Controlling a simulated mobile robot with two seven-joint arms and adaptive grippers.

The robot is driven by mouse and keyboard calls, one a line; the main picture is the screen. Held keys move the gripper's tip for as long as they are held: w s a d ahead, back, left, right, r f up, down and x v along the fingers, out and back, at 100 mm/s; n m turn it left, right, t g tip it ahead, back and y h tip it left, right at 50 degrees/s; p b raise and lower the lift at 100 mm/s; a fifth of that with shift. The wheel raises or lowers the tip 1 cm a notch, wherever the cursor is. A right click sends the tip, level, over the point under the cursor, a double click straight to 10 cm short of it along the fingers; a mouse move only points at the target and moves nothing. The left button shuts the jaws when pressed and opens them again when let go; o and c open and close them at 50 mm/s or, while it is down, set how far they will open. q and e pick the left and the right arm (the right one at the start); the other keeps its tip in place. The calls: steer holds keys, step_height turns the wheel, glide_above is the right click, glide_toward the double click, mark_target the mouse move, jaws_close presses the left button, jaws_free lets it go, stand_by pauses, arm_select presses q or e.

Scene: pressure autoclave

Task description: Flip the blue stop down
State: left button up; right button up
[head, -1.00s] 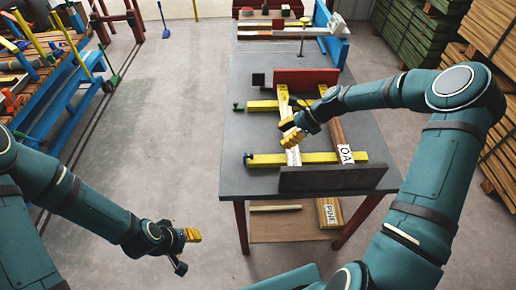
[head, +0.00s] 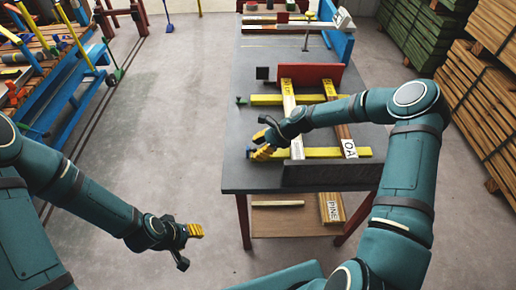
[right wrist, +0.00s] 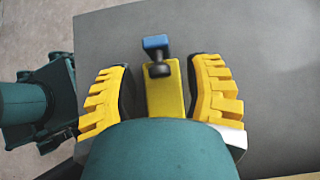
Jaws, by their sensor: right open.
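The blue stop (right wrist: 156,42) is a small blue block on a dark pin at the end of a yellow bar (right wrist: 165,90). In the head view the stop (head: 250,153) sits at the left end of the near yellow bar (head: 335,153), partly hidden by my right gripper (head: 263,144). The right gripper is open, with its yellow ribbed fingers on either side of the bar in the right wrist view; I see gaps on both sides. The stop shows just beyond the fingertips. My left gripper (head: 190,246) hangs over the floor, open and empty.
A second yellow bar (head: 275,100) has a green stop (head: 241,100) at its left end. Two boards (head: 288,95) lie across the bars, between a red block (head: 312,76) and a dark block (head: 332,173). The grey tabletop (head: 240,178) is clear at the near left.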

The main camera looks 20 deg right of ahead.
steer(key=c, duration=0.8)
jaws_close()
steer(key=shift+s, duration=0.1)
